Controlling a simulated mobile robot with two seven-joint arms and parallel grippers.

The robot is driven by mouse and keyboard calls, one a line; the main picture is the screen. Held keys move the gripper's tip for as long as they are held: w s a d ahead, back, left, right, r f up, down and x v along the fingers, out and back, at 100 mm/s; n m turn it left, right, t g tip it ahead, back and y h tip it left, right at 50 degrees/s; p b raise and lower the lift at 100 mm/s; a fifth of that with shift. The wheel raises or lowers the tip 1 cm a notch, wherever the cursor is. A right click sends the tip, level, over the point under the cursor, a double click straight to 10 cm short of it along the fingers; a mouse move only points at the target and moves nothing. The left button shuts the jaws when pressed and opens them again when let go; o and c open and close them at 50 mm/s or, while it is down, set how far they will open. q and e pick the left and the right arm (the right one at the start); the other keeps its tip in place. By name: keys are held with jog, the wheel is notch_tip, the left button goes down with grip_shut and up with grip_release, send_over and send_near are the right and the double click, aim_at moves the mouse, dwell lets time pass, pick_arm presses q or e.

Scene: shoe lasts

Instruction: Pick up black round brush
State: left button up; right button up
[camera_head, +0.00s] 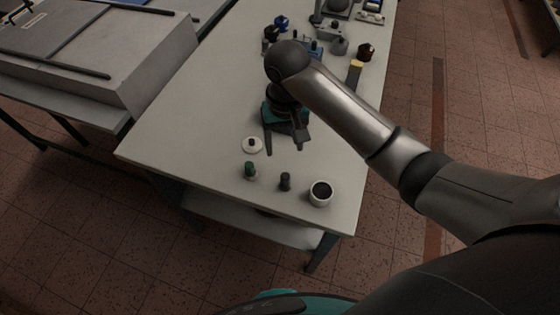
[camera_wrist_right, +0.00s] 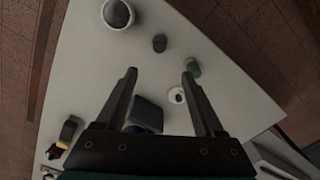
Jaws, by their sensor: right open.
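A small black round piece (camera_head: 285,181) stands upright near the table's front edge, between a green-capped bottle (camera_head: 250,170) and a white cup (camera_head: 320,192). It may be the black round brush; its bristles cannot be made out. It also shows in the right wrist view (camera_wrist_right: 159,42), beyond the fingertips. My right gripper (camera_head: 284,150) is open, pointing down over the table, with nothing held. My left gripper is not in view.
A white disc with a dark knob (camera_head: 252,144) lies left of my right gripper. A yellow-and-black item (camera_head: 354,72) and several tools stand farther back on the white table (camera_head: 185,130). The table's left front area is clear. A grey case (camera_head: 110,50) is at the left.

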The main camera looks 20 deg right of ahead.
jog(key=b, duration=0.1)
send_over(285, 175)
notch_tip(285, 175, down, 7)
jog(key=shift+s+r, duration=0.1)
jog(key=shift+r, duration=0.1)
notch_tip(285, 175, down, 3)
jog(key=shift+r, duration=0.2)
jog(key=shift+f+b, duration=0.35)
jog(key=shift+f, duration=0.5)
notch_tip(285, 175, down, 4)
jog(key=shift+r+b, duration=0.2)
jog(key=shift+b, duration=0.15)
jog(key=shift+f, duration=0.3)
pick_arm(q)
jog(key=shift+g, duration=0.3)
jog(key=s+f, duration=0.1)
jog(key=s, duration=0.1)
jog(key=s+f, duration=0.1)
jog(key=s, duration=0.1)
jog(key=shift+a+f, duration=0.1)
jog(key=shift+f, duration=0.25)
pick_arm(e)
jog(key=shift+c, duration=0.8)
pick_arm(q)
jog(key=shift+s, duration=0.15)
pick_arm(e)
grip_shut()
